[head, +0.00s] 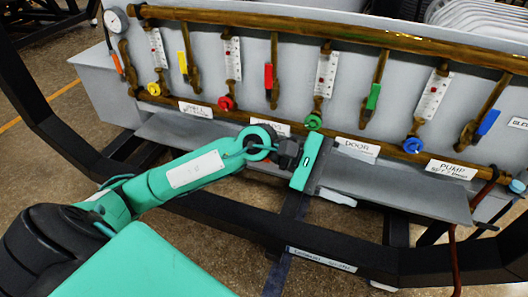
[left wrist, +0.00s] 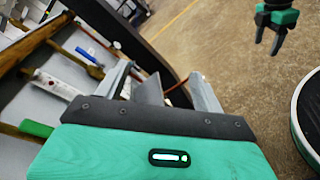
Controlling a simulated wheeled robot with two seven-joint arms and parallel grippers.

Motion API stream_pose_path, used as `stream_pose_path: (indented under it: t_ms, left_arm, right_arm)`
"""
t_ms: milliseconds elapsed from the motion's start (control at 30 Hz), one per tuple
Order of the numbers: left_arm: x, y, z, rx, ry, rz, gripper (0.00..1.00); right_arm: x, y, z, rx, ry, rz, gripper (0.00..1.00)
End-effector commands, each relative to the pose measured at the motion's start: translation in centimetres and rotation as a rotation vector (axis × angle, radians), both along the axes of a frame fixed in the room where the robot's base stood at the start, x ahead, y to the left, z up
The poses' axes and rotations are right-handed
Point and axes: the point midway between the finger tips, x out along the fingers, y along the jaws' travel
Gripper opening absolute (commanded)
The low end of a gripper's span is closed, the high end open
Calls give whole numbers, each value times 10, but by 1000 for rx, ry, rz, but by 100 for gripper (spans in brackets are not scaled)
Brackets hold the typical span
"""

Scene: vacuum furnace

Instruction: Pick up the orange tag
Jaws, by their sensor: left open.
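I see no thing that is clearly an orange tag. A small orange piece (head: 117,64) hangs below the gauge at the far left of the panel; I cannot tell whether it is a tag or a valve handle. My left gripper (head: 318,176) is in front of the grey ledge below the DOOR label, well to the right of that piece. In the left wrist view its two fingers (left wrist: 163,86) stand apart with nothing gripped; the ledge's end shows beyond them. My right gripper (left wrist: 270,30) hangs over the floor with its fingers apart.
The grey panel (head: 215,117) carries brass pipes and valves with yellow, red, green and blue handles. The grey ledge (head: 405,194) runs along its foot. A black frame (head: 235,217) curves in front. A red-brown hose (head: 454,235) hangs at the right.

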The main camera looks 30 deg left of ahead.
Motion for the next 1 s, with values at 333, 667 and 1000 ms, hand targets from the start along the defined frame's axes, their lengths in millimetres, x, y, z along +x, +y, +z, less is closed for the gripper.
stream_pose_path:
  t_ms: [333,667,1000]
  left_arm:
    - [55,137,-57,1030,-453,-176,69]
    - [73,257,-34,1583,-456,-280,69]
    - [90,269,-79,1612,-443,-291,69]
  right_arm:
    - [2,7,1,18,-25,5,65]
    - [4,10,1,28,-40,8,65]
    - [12,20,-4,55,-102,24,65]
